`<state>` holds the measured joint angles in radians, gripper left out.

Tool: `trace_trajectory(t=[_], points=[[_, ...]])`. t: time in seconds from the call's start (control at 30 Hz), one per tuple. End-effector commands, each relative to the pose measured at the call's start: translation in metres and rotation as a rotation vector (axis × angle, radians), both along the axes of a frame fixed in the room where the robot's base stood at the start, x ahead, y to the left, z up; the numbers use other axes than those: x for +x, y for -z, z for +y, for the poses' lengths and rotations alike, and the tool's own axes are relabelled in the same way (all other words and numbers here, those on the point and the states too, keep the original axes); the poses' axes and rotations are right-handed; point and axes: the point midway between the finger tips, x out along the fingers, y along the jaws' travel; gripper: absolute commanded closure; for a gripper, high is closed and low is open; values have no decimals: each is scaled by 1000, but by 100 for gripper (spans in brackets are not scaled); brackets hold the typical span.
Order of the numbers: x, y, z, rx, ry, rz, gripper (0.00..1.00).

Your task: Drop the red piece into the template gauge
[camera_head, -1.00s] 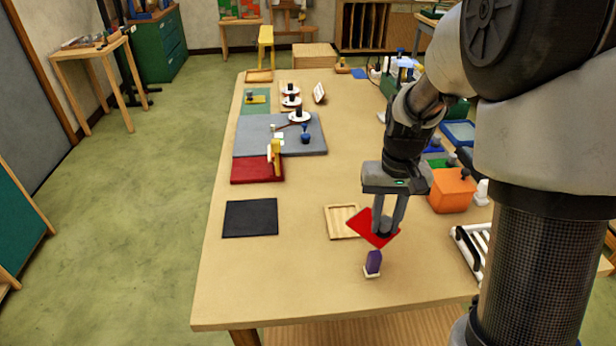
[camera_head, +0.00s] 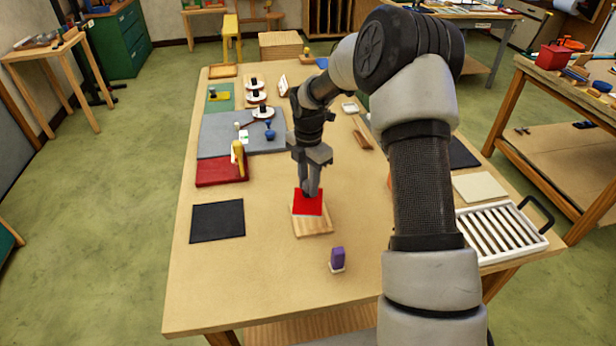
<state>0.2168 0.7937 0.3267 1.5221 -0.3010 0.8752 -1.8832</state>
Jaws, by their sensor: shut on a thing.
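The red piece (camera_head: 308,208) is a flat, roughly square plate. My gripper (camera_head: 309,193) is shut on it from above, with something dark at the fingertips. The template gauge (camera_head: 313,228) is a square light-wood frame on the table. The red piece overlaps its far part in the camera view, and its near part shows bare. I cannot tell whether the piece touches the gauge or hangs just above it. The far side of the gauge is hidden.
A purple block on a white base (camera_head: 337,259) stands nearer the front. A black mat (camera_head: 218,221) lies to the left, with a dark red pad (camera_head: 222,171) behind it. A white slotted rack (camera_head: 500,234) sits at right. Bare table surrounds the gauge.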

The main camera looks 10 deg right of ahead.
Motion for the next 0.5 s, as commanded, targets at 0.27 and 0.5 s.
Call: trace_trajectory(t=[0.27, 0.5], points=[[17, 5, -2, 0, -253, 0, 96], [17, 5, -2, -1, -263, 0, 96]])
